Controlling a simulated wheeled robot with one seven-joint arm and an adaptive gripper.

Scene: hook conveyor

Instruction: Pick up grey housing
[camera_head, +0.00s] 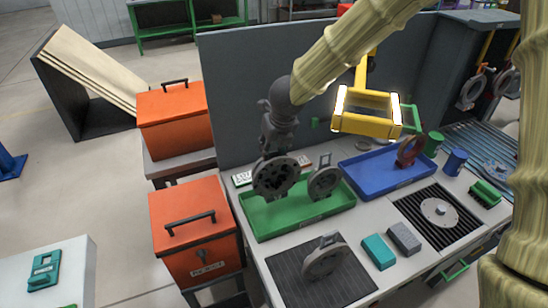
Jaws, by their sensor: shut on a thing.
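A grey housing (272,178), round with a dark open middle, is in my gripper (270,157) above the left part of the green tray (264,237). My gripper is shut on it; the fingertips are small and partly merged with the housing. A second grey housing (324,183) stands in the green tray, just right of the held one. A third grey housing (325,257) stands on the black ribbed mat (300,285) at the front of the bench. I cannot tell whether the held housing touches the tray.
A blue tray (378,182) with a red housing (409,151) lies to the right. Teal (378,251) and grey (404,238) blocks lie beside the mat. Orange boxes (195,226) stand left; a grey panel (240,95) rises behind. A yellow lamp frame (367,113) hangs above the bench.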

